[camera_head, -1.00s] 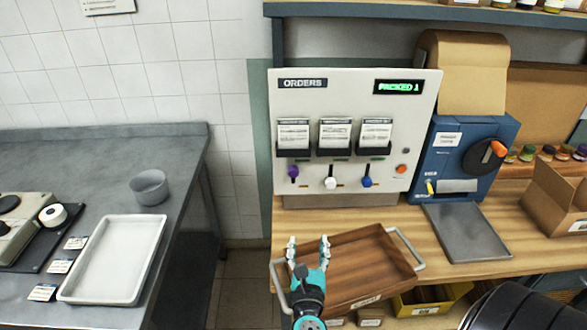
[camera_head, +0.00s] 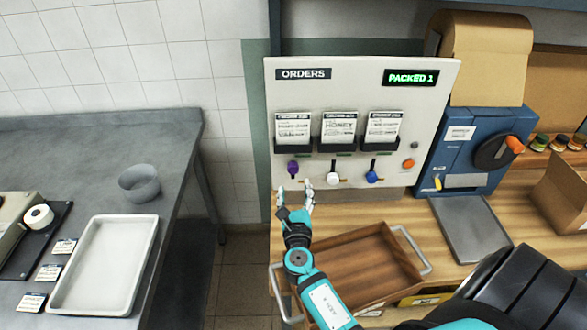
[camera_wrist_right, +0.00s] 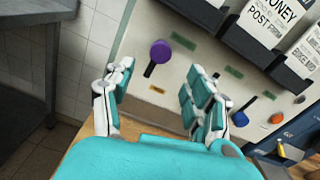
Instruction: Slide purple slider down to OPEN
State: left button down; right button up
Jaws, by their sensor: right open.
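The purple slider (camera_head: 293,168) is the leftmost knob on the white ORDERS panel (camera_head: 440,120). In the right wrist view the purple slider (camera_wrist_right: 160,52) sits at the upper end of its short dark slot, with a green label near its top and a yellow label below the slot. My right gripper (camera_head: 294,190) is open and empty, just below the purple slider in the head view. In the right wrist view the open fingers (camera_wrist_right: 158,85) spread to either side, with the slider beyond them and apart from them. My left gripper is out of view.
A white slider (camera_head: 333,179) and a blue slider (camera_head: 372,178) are to the right, with an orange button (camera_head: 408,163) beyond. Card holders (camera_head: 339,145) project above the sliders. A wooden tray (camera_head: 365,270) lies below my right arm.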

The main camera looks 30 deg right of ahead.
aim_at(294, 172)
jog(key=x, duration=0.7)
jog(key=shift+w, duration=0.2)
jog(key=shift+w+d, duration=0.25)
jog(key=shift+w, duration=0.1)
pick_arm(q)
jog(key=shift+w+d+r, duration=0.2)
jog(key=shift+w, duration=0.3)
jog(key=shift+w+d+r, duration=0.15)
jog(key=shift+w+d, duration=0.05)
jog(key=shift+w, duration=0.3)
pick_arm(e)
grip_shut()
